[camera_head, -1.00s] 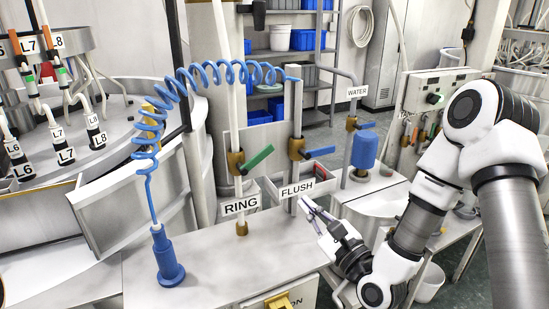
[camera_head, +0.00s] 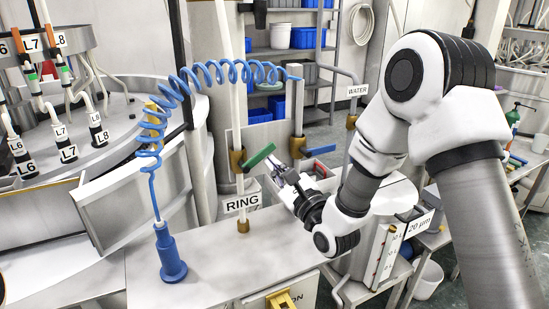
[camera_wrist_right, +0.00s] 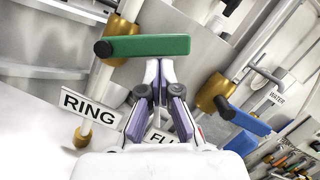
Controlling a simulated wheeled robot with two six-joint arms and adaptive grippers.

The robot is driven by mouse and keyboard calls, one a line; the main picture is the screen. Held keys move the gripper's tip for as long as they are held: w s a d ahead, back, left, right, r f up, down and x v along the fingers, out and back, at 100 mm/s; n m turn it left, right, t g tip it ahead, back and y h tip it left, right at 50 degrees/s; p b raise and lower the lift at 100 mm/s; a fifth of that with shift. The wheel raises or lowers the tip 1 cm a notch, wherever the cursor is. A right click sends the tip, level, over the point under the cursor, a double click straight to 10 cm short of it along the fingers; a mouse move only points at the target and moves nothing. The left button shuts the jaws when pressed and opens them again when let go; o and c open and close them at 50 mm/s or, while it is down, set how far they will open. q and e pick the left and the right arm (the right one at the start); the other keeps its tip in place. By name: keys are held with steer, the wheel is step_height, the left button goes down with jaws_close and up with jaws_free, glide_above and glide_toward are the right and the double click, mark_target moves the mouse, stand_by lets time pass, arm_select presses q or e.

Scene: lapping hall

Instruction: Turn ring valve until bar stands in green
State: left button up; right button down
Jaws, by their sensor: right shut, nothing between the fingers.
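The ring valve has a green bar handle (camera_head: 260,156) on a brass body (camera_head: 237,160), above the RING sign (camera_head: 241,203). In the head view the bar slants up to the right. The wrist view shows the green bar (camera_wrist_right: 150,46) with its dark pivot at left. My right gripper (camera_head: 274,168) is shut and empty, just right of and below the bar. In the wrist view its fingertips (camera_wrist_right: 160,66) are close under the bar's middle; I cannot tell whether they touch. No green target zone is clearly visible. My left gripper is out of view.
The flush valve's blue handle (camera_head: 320,150) is close to my right gripper; its sign (camera_wrist_right: 160,137) is partly hidden by the fingers. A coiled blue hose (camera_head: 225,72) arches behind, ending at a blue nozzle (camera_head: 170,255) on the bench. The bench's front middle is clear.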

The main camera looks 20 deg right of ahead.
steer(key=shift+w+f, duration=0.1)
steer(key=r+n, duration=0.1)
steer(key=n+y+b, duration=0.1)
steer(key=n, duration=0.1)
steer(key=shift+a+r+g, duration=0.1)
steer(key=shift+r+g, duration=0.2)
steer(key=shift+r, duration=0.25)
